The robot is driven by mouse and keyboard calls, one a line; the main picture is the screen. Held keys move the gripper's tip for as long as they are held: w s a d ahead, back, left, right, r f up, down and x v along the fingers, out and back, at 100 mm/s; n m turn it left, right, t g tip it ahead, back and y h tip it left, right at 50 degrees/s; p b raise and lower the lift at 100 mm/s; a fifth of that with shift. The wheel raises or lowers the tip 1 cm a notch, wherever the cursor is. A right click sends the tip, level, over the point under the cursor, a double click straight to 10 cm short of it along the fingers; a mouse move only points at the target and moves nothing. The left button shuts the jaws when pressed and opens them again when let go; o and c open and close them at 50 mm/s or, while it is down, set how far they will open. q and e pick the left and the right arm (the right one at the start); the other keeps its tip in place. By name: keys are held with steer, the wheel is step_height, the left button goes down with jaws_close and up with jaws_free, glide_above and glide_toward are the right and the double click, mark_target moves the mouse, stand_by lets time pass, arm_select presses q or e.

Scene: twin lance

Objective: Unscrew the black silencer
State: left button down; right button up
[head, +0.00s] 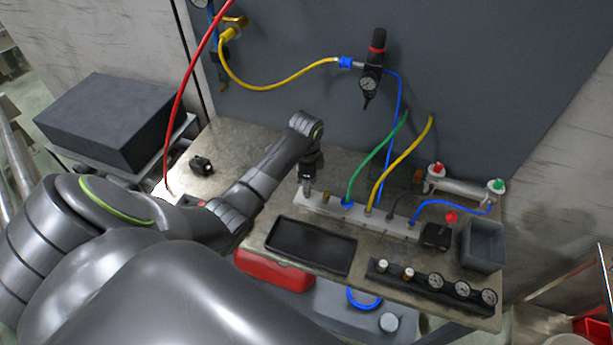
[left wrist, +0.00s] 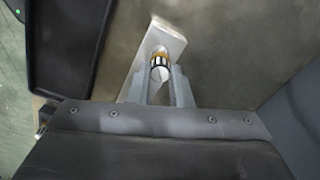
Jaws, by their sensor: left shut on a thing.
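My left gripper (head: 307,186) reaches down to the left end of the pale valve manifold (head: 333,206) on the bench. In the left wrist view its two fingers (left wrist: 161,88) are shut on a small upright fitting (left wrist: 160,65) with a brass ring and a black-striped band. I take this fitting to be the black silencer, though its lower part is hidden. It stands over the end of the manifold (left wrist: 170,38); whether its thread is still engaged cannot be seen. In the head view the fingers hide it. My right gripper is not in view.
Next to the gripper stand a brass fitting (head: 326,197) and the green hose (head: 377,158) and yellow hose (head: 400,160). A black tray (head: 297,246) lies in front, a grey bin (head: 484,244) at the right. A regulator (head: 372,70) hangs on the back panel.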

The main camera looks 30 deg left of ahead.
arm_select(q)
steer(key=n, duration=1.3)
steer(key=shift+s, duration=0.1)
steer(key=n, duration=0.6)
steer(key=shift+n, duration=0.3)
steer(key=n, duration=0.5)
steer(key=c, duration=1.5)
jaws_free()
steer(key=shift+o, duration=0.2)
